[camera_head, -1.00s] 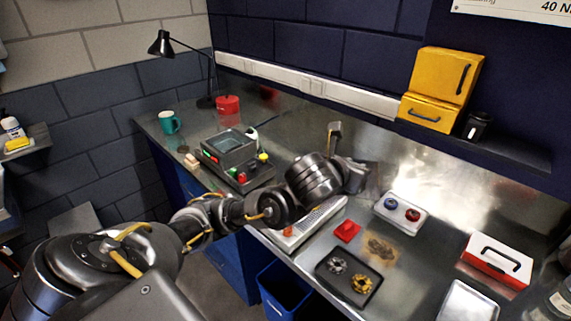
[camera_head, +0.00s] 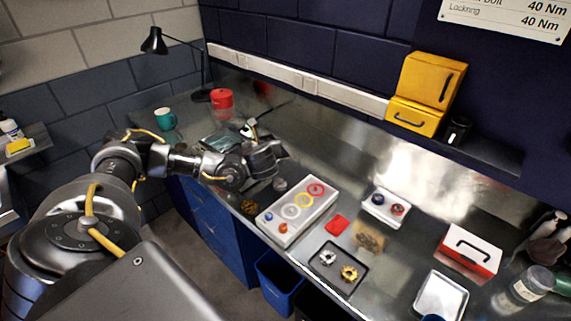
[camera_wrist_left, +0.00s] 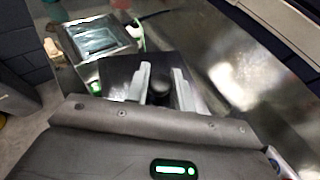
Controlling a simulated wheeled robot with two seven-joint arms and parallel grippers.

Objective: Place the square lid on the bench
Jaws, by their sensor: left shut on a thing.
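The square lid (camera_wrist_left: 120,76) is a dark flat plate with a round black knob in the left wrist view. My left gripper (camera_wrist_left: 161,88) has its two pale fingers on either side of the knob and is shut on it. In the head view my left gripper (camera_head: 268,157) is over the left part of the metal bench (camera_head: 330,135), and the lid cannot be made out clearly there. Whether the lid touches the bench cannot be told. My right gripper is not in view.
A grey box with a screen (camera_wrist_left: 96,38) stands just beyond the lid. A red tin (camera_head: 221,98), teal mug (camera_head: 166,119) and lamp (camera_head: 154,42) are at the back left. A white tray with coloured rings (camera_head: 284,232) lies near the front edge. The bench's back middle is clear.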

